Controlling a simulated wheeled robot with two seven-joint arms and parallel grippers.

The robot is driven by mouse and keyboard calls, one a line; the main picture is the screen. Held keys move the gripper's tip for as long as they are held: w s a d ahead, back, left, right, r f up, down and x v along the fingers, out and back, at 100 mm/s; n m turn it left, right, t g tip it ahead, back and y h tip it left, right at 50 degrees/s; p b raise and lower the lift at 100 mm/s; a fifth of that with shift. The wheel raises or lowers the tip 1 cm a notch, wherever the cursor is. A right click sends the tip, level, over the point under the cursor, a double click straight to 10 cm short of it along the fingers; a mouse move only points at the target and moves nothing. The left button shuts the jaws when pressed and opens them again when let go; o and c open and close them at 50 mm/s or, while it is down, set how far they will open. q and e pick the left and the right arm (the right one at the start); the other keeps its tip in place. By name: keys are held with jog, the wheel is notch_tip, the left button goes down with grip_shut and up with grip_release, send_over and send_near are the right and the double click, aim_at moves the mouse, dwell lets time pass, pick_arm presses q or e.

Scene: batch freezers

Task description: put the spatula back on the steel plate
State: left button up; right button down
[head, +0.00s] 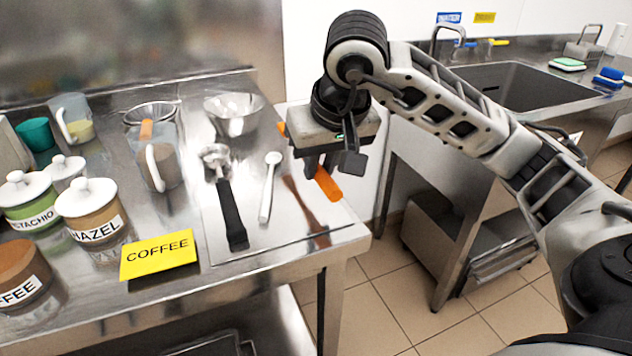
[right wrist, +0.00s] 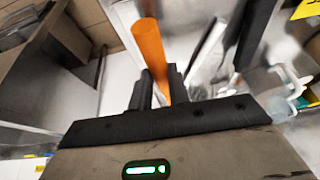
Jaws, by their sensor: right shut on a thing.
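The orange spatula (head: 327,185) is in my right gripper (head: 335,165), above the right part of the steel plate (head: 280,232). Its handle sticks out below the fingers, and a small orange bit shows behind the gripper; the rest is hidden. A dim reddish streak on the plate below looks like its reflection. In the right wrist view the orange handle (right wrist: 150,45) stands between the two black fingers (right wrist: 158,85) of the right gripper. On the plate lie a black-handled scoop (head: 231,210) and a white spoon (head: 268,188). My left gripper is out of view.
A steel bowl (head: 233,115) stands at the back of the plate. Left of it are a clear jug (head: 158,165), lidded jars (head: 88,210) and a yellow COFFEE card (head: 158,255). The table ends right of the plate; a sink (head: 520,88) stands beyond the gap.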

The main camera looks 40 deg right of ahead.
aim_at(317, 204)
jog(key=shift+w+f, duration=0.2)
jog(key=shift+f, duration=0.1)
jog(key=x, duration=0.2)
jog(key=shift+a+f, duration=0.15)
jog(key=shift+f, duration=0.25)
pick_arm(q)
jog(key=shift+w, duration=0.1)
pick_arm(e)
jog(key=shift+f, duration=0.45)
pick_arm(q)
jog(key=shift+b, duration=0.3)
pick_arm(e)
jog(key=shift+s+f, duration=0.1)
jog(key=shift+f, duration=0.15)
jog(key=c, duration=1.3)
grip_release()
